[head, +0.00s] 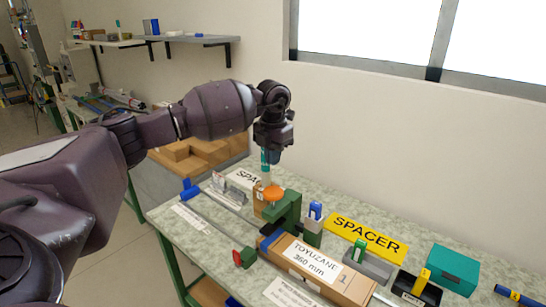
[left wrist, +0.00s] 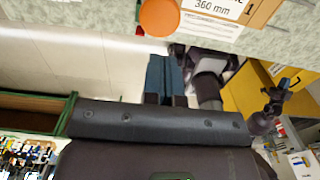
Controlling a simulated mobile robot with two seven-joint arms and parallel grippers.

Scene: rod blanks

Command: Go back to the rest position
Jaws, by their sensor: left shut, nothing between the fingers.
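My left arm comes in from the left in the head view. Its left gripper (head: 266,160) points down above the workbench (head: 330,237), over the back left part near an orange round knob (head: 273,193) on a green fixture (head: 285,212). In the left wrist view my left gripper (left wrist: 165,75) shows its two fingers side by side, closed with nothing between them. The orange knob (left wrist: 159,17) is at the top of that view, apart from the fingers. My right gripper cannot be made out in either view.
A cardboard box labelled TOYUZANE 360 mm (head: 318,271) lies in front of the fixture. A yellow SPACER sign (head: 366,238), a teal box (head: 454,270) and small holders stand to the right. Grey rods (head: 222,207) lie at the left. Cardboard boxes (head: 195,155) are behind my forearm.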

